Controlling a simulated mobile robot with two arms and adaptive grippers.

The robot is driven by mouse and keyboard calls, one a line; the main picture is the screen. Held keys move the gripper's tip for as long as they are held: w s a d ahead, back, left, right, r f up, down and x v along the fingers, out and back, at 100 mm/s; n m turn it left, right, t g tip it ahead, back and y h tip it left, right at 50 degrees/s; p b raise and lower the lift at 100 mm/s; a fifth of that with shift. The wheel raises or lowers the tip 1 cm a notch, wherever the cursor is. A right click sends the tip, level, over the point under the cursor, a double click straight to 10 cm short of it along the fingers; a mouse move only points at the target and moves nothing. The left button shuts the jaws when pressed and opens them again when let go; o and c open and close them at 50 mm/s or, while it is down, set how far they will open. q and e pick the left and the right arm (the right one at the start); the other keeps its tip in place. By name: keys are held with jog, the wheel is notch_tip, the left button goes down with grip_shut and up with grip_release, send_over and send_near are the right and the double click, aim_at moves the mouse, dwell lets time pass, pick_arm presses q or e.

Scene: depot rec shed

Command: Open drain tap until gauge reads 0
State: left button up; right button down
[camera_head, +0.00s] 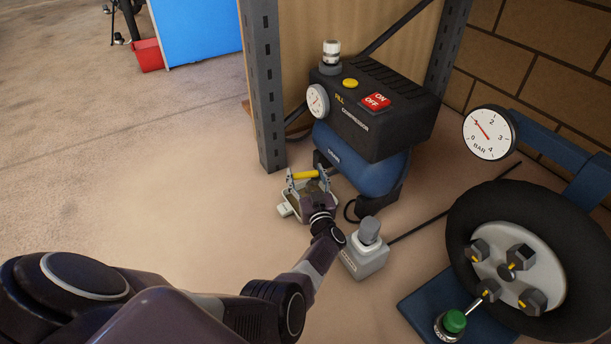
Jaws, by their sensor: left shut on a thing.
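The compressor (375,105) has a black top with a red ON/OFF switch (376,101) over a blue tank (362,165). A small round white gauge (318,101) is on its left side; its reading is too small to tell. A yellow bar, seemingly the drain tap's handle (304,175), lies low at the tank's left end. My left gripper (308,178) is shut on this yellow handle, with a finger at each end. The rest of the tap is hidden. A shallow pale tray (287,208) sits on the floor beneath the gripper. My right gripper is not in view.
A grey box-like container (365,258) stands right of my left forearm. A shelf post (262,85) rises behind.

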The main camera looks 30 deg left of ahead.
pick_arm(q)
jog(key=shift+a+r+n+g+y, duration=0.1)
jog(key=shift+r+n+g+y, duration=0.05)
jog(key=shift+n+g+y, duration=0.3)
jog(key=o, duration=1.5)
jog(key=shift+s, duration=0.1)
jog(key=shift+o, duration=1)
